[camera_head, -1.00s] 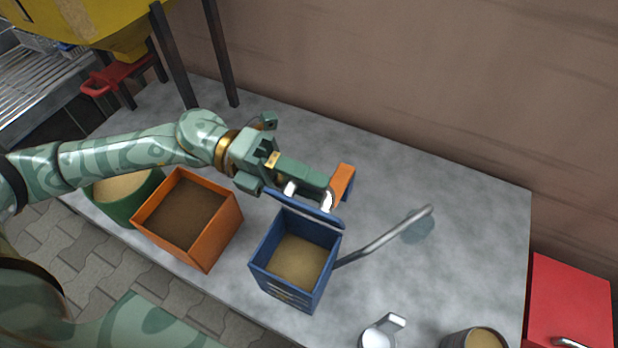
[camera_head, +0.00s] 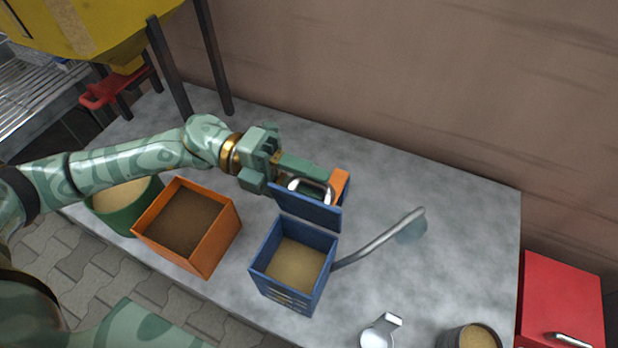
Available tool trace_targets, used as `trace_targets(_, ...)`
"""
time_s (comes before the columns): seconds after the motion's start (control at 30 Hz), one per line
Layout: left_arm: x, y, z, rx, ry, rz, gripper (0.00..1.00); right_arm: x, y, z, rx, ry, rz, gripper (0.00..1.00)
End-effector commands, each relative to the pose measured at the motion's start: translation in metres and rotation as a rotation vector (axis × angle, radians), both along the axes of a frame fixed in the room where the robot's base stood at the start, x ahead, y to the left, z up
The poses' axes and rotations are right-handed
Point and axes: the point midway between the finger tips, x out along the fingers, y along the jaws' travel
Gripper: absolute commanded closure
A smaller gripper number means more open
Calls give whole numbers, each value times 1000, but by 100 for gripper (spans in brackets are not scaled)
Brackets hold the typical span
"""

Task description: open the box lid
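The blue box (camera_head: 291,283) stands on the grey table, its top uncovered and its tan inside showing. Its blue lid (camera_head: 306,207) is raised and stands steeply at the back edge of the box. A pale metal handle (camera_head: 323,185) sits on the lid's far side. My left gripper (camera_head: 318,176) is behind the lid at this handle, with its fingers pointing right. The lid and handle partly hide the fingers, so I cannot tell whether they are shut on the handle. My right gripper is not in view.
An orange open box (camera_head: 218,238) and a green pot (camera_head: 112,217) stand left of the blue box. An orange object (camera_head: 341,182) is just behind the fingertips. A metal lever (camera_head: 385,240) reaches right from the blue box. The table's right rear is clear.

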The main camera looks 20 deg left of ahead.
Motion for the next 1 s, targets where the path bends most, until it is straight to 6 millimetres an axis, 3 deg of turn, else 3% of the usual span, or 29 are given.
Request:
trace_targets(0.4, 0, 1, -1, 1, -1, 1, 62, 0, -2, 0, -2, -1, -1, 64)
trace_targets(0.53, 1, 12, -1, 4, 0, 2, 62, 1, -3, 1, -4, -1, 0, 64)
trace_targets(0.67, 2, 39, -1, 6, 1, 5, 62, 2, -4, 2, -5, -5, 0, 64)
trace_targets(1.0, 5, 129, -1, 4, 1, 4, 62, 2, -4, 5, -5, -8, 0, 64)
